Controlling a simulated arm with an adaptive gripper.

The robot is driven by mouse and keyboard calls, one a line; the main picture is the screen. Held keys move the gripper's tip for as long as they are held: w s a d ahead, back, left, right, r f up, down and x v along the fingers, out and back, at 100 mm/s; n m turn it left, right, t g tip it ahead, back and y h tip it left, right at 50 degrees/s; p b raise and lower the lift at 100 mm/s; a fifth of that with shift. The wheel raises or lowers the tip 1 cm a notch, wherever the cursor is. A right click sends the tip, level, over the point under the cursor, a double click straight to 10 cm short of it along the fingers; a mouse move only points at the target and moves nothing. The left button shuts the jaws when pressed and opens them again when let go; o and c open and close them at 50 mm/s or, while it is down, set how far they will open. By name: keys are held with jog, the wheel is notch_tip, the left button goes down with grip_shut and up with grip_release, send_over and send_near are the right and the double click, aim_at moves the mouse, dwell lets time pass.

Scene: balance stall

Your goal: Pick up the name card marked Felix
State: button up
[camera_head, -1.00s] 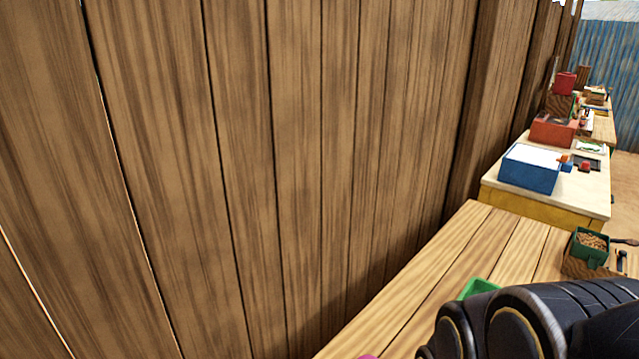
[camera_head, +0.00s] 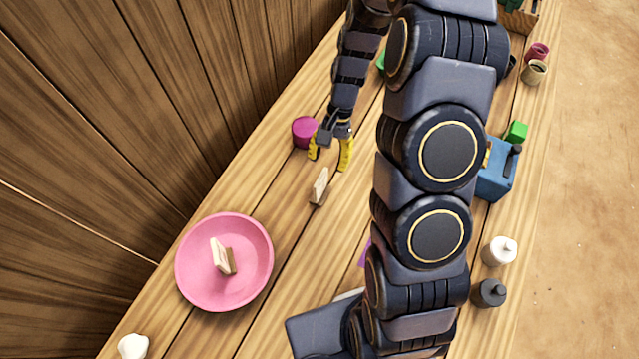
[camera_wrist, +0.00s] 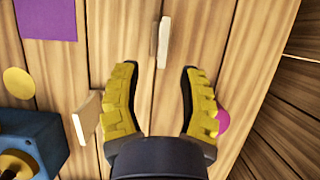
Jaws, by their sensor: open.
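A small pale name card (camera_head: 319,184) on a wooden foot stands on the table just in front of my gripper (camera_head: 331,157). In the wrist view this card (camera_wrist: 163,42) is nearly edge-on, beyond the open, empty fingertips (camera_wrist: 158,72) and roughly in line with the gap. Another card (camera_head: 219,254) stands in the pink bowl (camera_head: 182,272). A further card (camera_wrist: 87,117) stands left of my left finger in the wrist view; my arm seems to hide it in the head view. No name is legible, so I cannot tell which card is Felix.
A magenta cylinder (camera_head: 305,132) is close beside my gripper. The plank wall (camera_head: 150,130) borders the table's left.

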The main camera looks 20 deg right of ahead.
aim_at(316, 202)
jog(key=x, duration=0.2)
jog(key=shift+a+f, duration=0.15)
jog(key=shift+f, duration=0.15)
jog(key=shift+s+a+x, duration=0.15)
jog(key=shift+x, duration=1.15)
jog(key=shift+s+a+x, duration=0.1)
jog(key=shift+a+x, duration=0.1)
jog(key=shift+x, duration=1.05)
jog(key=shift+r, duration=0.15)
grip_shut()
